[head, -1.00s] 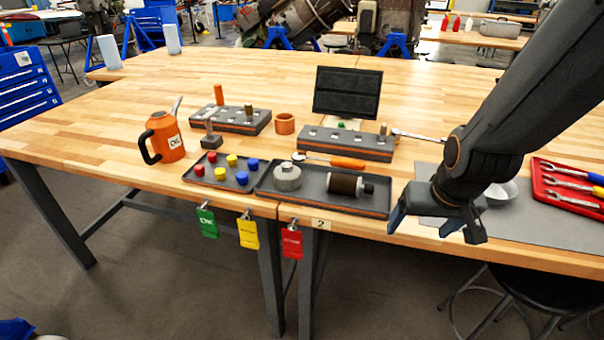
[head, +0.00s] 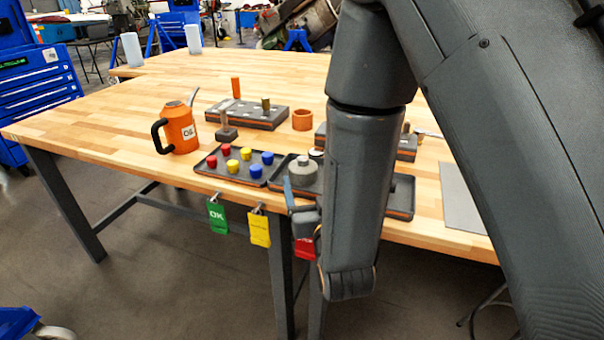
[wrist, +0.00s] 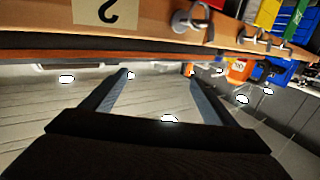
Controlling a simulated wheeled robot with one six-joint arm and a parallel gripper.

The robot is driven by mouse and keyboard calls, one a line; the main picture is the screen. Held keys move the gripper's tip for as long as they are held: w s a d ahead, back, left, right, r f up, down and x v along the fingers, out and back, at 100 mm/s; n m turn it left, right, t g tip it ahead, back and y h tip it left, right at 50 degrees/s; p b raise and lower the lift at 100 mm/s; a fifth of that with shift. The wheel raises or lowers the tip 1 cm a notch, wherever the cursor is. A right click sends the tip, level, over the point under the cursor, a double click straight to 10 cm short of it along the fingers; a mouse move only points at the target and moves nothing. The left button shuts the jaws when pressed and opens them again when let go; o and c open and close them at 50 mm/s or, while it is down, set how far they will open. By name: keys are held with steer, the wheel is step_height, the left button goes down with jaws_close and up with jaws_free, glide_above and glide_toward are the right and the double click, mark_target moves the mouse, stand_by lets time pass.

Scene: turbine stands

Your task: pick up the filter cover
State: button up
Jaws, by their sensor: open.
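The filter cover, which I take to be the grey round piece with a knob on top (head: 303,173), sits in the dark tray near the front table edge. My forearm hides the right part of this tray in the head view. My gripper is mostly hidden behind my arm there; one bluish finger (head: 290,194) shows just in front of the tray, near the cover. In the wrist view my gripper (wrist: 158,76) is open, with nothing between its fingers. The table's front edge with its "2" label (wrist: 100,11) shows above them. The cover cannot be made out there.
A tray with red, yellow and blue caps (head: 240,166) lies left of the cover. An orange oil can (head: 181,131) and a grey block with pegs (head: 247,112) stand behind. Green (head: 217,217), yellow (head: 259,229) and red tags hang from the front edge.

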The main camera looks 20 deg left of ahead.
mark_target(304, 164)
steer(key=shift+a+f, duration=0.15)
steer(key=shift+f, duration=0.05)
steer(key=p+x, duration=0.2)
steer(key=x, duration=0.5)
steer(key=shift+w+r+p, duration=0.15)
steer(key=shift+w+p, duration=0.1)
steer(key=shift+p, duration=0.15)
steer(key=c, duration=1.5)
steer(key=shift+r, duration=0.1)
steer(key=shift+r+b, duration=0.85)
steer(key=shift+r, duration=4.05)
